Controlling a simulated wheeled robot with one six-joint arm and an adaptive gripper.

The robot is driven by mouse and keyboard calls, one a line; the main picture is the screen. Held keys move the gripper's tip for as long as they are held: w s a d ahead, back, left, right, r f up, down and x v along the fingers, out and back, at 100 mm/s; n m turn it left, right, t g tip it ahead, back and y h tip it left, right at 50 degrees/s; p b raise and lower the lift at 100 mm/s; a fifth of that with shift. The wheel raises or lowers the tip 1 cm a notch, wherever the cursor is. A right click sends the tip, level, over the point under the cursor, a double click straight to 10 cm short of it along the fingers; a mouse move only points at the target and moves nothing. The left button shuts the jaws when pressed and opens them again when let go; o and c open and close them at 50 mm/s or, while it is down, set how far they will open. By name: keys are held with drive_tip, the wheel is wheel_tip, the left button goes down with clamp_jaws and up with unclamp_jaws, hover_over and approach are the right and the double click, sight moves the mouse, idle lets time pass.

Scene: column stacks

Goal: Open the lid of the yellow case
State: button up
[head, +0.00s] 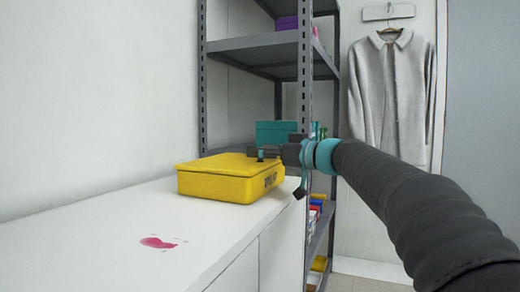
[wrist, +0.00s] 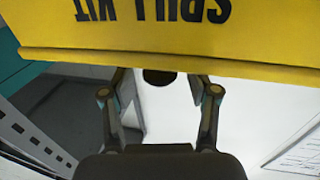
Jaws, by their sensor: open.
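The yellow case (head: 225,182) sits on the white counter with its lid down. Its front face fills the top of the wrist view (wrist: 180,30), with "SPILL KIT" lettering upside down. My gripper (head: 268,154) is at the right end of the case in the head view, near lid height. In the wrist view my gripper (wrist: 158,82) is open, its two fingers apart, their tips near the case's lower visible edge. A dark round part (wrist: 158,77) shows between the fingers, partly cut off by that edge. I cannot tell whether the fingers touch the case.
The white counter (head: 110,230) has a pink spill (head: 158,242) in front of the case. A grey metal shelf (head: 203,90) stands behind, with a teal box (head: 275,130) on it. A grey coat (head: 390,95) hangs at the right. The counter's left part is clear.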

drive_tip(key=shift+w+a, duration=0.25)
drive_tip(key=shift+a, duration=0.15)
clamp_jaws()
drive_tip(key=shift+r, duration=0.1)
